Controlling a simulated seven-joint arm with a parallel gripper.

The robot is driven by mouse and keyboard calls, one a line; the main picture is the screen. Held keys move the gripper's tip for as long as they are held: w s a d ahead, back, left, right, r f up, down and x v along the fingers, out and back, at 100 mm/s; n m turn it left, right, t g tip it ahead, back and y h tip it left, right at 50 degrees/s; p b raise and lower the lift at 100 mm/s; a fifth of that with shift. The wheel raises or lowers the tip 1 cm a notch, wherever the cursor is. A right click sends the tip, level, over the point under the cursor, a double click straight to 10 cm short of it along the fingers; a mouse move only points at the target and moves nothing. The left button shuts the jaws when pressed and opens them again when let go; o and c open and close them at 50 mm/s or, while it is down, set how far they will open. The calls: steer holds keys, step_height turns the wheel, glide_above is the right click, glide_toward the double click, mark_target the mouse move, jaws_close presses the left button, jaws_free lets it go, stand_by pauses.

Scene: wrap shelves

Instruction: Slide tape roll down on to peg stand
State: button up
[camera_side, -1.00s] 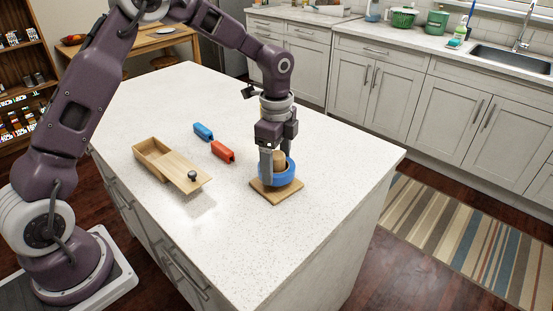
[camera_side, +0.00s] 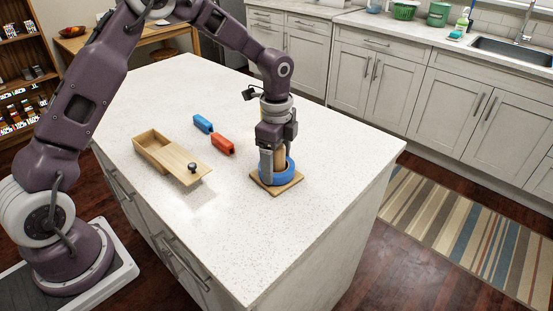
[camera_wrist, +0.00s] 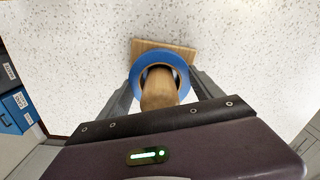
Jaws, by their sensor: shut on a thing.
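The blue tape roll (camera_side: 278,178) is around the wooden peg (camera_side: 281,158) and sits low, at or just above the square wooden base (camera_side: 291,187). I cannot tell whether it touches the base. My gripper (camera_side: 273,168) points down at the roll, with its fingers beside it. In the wrist view the blue ring of the tape roll (camera_wrist: 178,62) circles the peg (camera_wrist: 158,92), and the base (camera_wrist: 143,46) shows beyond it. The fingers of my gripper (camera_wrist: 160,90) lie on either side of the roll, shut on it.
A wooden box (camera_side: 152,144) with a partly slid lid and dark knob stands to the left on the white counter (camera_side: 230,230). A blue block (camera_side: 203,124) and a red block (camera_side: 222,144) lie between the box and my gripper. The counter's front is clear.

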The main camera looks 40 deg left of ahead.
steer(key=shift+f, duration=0.15)
steer(key=o, duration=1.5)
step_height(320, 180, up, 6)
steer(key=shift+r, duration=0.55)
